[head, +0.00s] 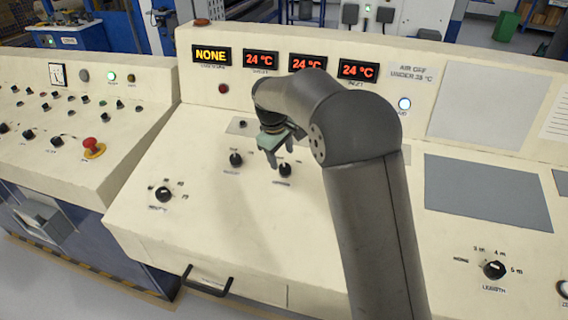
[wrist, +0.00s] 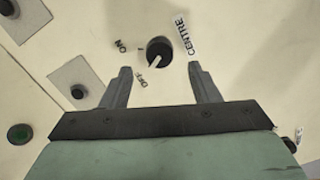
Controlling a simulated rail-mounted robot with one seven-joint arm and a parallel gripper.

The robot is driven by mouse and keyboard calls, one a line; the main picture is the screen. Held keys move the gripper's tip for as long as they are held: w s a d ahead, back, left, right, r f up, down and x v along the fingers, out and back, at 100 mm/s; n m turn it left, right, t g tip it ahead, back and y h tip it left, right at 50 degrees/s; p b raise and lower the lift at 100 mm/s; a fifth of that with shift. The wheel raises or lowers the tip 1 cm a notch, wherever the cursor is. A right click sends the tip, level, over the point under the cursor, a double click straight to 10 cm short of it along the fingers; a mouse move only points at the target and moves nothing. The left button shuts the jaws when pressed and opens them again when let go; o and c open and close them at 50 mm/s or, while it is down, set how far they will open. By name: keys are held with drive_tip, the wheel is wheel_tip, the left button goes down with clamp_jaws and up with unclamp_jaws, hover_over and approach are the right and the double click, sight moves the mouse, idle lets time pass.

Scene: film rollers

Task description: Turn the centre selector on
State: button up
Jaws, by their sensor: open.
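The centre selector (head: 285,170) is a round black knob on the sloping cream panel in the head view. In the wrist view the selector (wrist: 159,48) has the word CENTRE beside it, and ON and OFF marks on the other side. Its white pointer line points towards the OFF mark. My gripper (head: 281,156) is open just above the selector in the head view. In the wrist view the gripper (wrist: 160,68) has its fingertips apart, one to each side below the knob, with nothing between them. I cannot tell the exact height gap.
A similar black knob (head: 236,159) sits just left of the centre selector, and another (head: 163,194) lies further left. A red emergency button (head: 91,145) is far left.

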sight(284, 166)
drive_tip(key=shift+x, duration=2.55)
drive_tip(key=c, duration=1)
